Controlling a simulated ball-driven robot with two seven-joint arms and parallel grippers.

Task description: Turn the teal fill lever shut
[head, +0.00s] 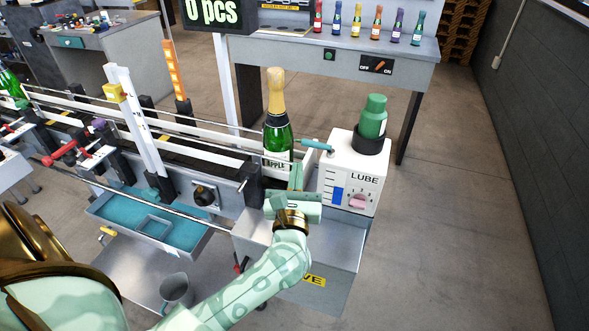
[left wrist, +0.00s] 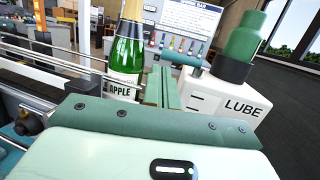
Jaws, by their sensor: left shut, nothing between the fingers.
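The teal fill lever (head: 316,144) is a short rod lying almost level, from the left side of the white LUBE box (head: 341,168) toward the bottle. A green bottle with an APPLE label (head: 277,132) stands upright to its left on the line; it also shows in the left wrist view (left wrist: 127,52). My left gripper (head: 296,178) is shut and empty, fingers upward, in front of the bottle and below and left of the lever in the picture. Its closed fingers (left wrist: 162,88) rise between bottle and LUBE box in the wrist view. My right gripper is not in view.
The LUBE box carries a green bottle (head: 373,117) in a black collar and a pink knob (head: 357,202). Conveyor rails (head: 190,131) run left of the APPLE bottle. A grey bench (head: 335,59) stands behind. Floor to the right is clear.

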